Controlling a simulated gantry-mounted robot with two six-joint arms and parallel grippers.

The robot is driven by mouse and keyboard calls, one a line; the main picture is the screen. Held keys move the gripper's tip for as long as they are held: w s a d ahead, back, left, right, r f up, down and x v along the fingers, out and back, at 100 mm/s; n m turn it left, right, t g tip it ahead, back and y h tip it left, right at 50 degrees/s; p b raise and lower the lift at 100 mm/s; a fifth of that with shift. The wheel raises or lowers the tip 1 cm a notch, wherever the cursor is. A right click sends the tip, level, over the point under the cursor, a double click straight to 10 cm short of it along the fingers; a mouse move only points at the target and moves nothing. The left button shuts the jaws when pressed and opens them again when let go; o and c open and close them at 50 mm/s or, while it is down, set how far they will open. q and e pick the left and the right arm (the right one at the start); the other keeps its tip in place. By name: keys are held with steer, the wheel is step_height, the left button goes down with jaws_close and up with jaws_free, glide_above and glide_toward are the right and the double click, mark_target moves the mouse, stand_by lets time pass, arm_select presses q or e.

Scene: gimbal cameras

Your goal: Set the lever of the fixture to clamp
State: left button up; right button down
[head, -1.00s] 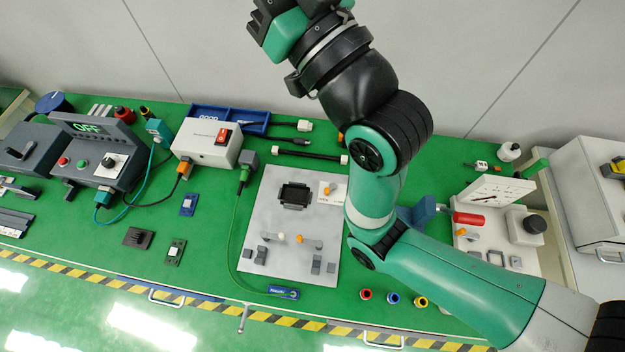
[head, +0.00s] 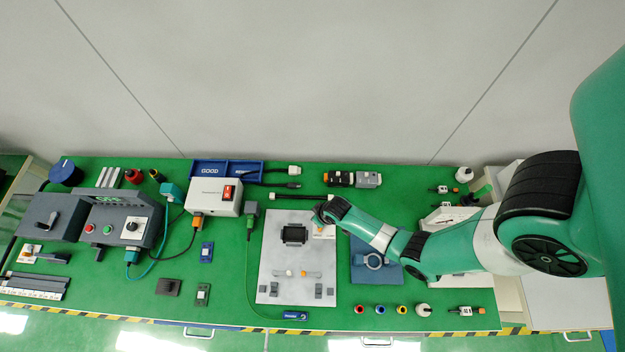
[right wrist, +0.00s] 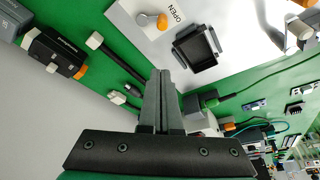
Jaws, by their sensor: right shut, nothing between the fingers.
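The fixture is a light grey plate (head: 275,245) on the green bench, with a black square cradle (head: 294,234) that also shows in the right wrist view (right wrist: 197,48). Its small lever (right wrist: 147,20) has an orange end and lies beside the printed word OPEN in the right wrist view. In the head view the lever area is at the plate's upper right corner, partly covered by my right arm. My right gripper (right wrist: 161,76) is shut and empty, apart from the lever. In the head view its fingers are hidden by the arm. My left gripper is in neither current view.
A black bar with white ends (head: 298,197) lies behind the plate. Several coloured rings lie near the front edge. Green bench between them is free.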

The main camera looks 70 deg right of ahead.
steer(key=shift+w+d+r, duration=0.1)
steer(key=shift+d+r, duration=0.05)
steer(key=b+x, duration=1)
steer(key=shift+f+b, duration=0.35)
steer(key=shift+b, duration=0.05)
steer(key=s+p, duration=0.1)
steer(key=s+a+r+p, duration=0.1)
steer(key=s, duration=0.1)
steer(key=shift+s+a, duration=0.1)
steer(key=shift+a, duration=0.15)
steer(key=shift+s, duration=0.1)
steer(key=shift+a, duration=0.1)
steer(key=shift+s, duration=0.1)
